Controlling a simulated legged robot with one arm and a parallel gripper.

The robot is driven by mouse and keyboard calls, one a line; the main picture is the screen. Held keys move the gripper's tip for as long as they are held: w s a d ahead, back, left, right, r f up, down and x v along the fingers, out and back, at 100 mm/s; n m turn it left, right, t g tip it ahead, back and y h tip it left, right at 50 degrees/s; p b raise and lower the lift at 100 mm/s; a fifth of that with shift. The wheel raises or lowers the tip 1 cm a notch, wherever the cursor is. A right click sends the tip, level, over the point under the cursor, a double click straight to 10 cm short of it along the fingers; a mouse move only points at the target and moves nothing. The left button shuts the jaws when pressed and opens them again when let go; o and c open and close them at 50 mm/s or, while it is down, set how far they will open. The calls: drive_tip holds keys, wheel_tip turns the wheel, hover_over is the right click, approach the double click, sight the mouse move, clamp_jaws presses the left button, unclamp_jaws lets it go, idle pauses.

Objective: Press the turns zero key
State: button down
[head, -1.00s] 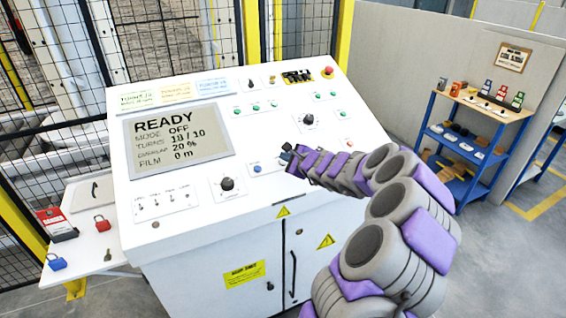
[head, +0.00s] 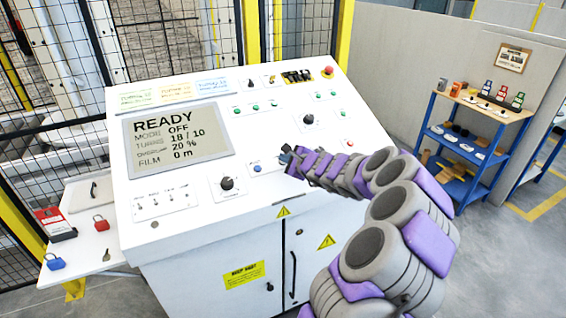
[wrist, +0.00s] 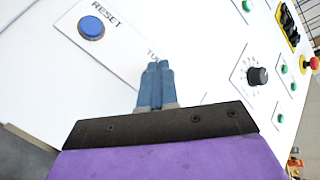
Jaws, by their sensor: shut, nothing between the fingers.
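The white control console (head: 190,250) carries a grey screen (head: 180,143) that reads READY, mode OFF, turns 18 / 10, overlap 20 %, film 0 m. My gripper (head: 288,158) is shut and empty, low over the console's front part, right of a blue button (head: 257,169). The wrist view shows this blue button (wrist: 91,27) labelled RESET, left of my shut fingertips (wrist: 156,68). A label starting "TU" shows just beyond the fingertips. The turns zero key itself is hidden behind my fingers. I cannot tell whether they touch it.
A black knob (head: 308,120) and green buttons lie beyond my gripper. A red emergency stop (head: 327,72) is at the far right corner. A side shelf with padlocks (head: 101,223) is at left. A blue rack (head: 465,140) stands at right.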

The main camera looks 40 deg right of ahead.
drive_tip(key=shift+w+f, duration=0.1)
drive_tip(key=shift+f, duration=0.15)
drive_tip(key=shift+r, duration=0.15)
idle(0.4)
drive_tip(key=shift+s+r+p, duration=0.3)
drive_tip(key=shift+r+p, duration=0.05)
drive_tip(key=shift+r, duration=0.25)
drive_tip(key=r+p, duration=0.1)
drive_tip(key=s+r+p, duration=0.1)
drive_tip(key=r, duration=0.1)
drive_tip(key=s+r+p, duration=0.1)
drive_tip(key=shift+a+r, duration=0.3)
idle(0.3)
idle(0.5)
